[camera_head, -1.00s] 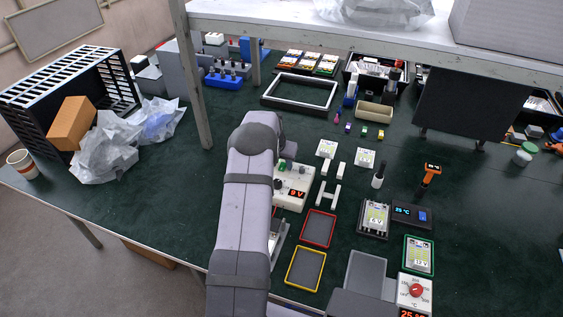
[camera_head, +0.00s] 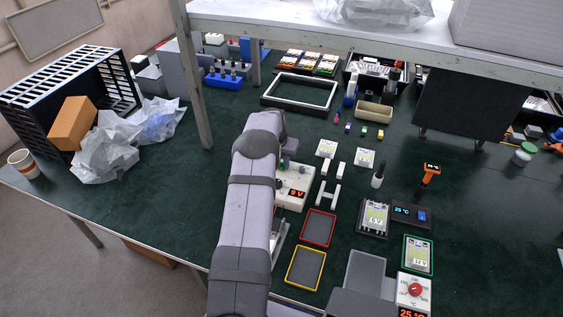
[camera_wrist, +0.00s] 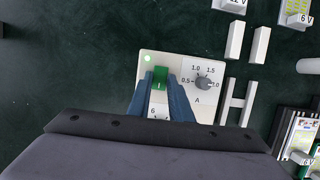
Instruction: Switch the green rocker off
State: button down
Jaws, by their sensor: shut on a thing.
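The green rocker (camera_wrist: 159,75) sits on a white supply unit (camera_wrist: 213,62) in the wrist view, with a light mark on its near part. My gripper (camera_wrist: 160,83) has its blue fingers on either side of the rocker and is shut on it. A small green lamp (camera_wrist: 147,58) glows at the unit's upper left corner. A grey dial (camera_wrist: 203,82) marked in A is right of the rocker. In the head view the white unit (camera_head: 304,182) shows a red lit display (camera_head: 297,193); my arm hides the fingertips and part of the unit.
White H-shaped pieces (camera_head: 328,194) stand close right of the unit. A red-rimmed tray (camera_head: 318,228) and a yellow-rimmed tray (camera_head: 305,267) lie in front. A shelf post (camera_head: 197,80) rises behind left.

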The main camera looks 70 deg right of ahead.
jog(key=shift+d+y, duration=0.1)
jog(key=shift+y, duration=0.2)
jog(key=c, duration=1.6)
grip_release()
jog(key=shift+r, duration=0.2)
jog(key=shift+b+v, duration=1.1)
jog(key=shift+v, duration=2.45)
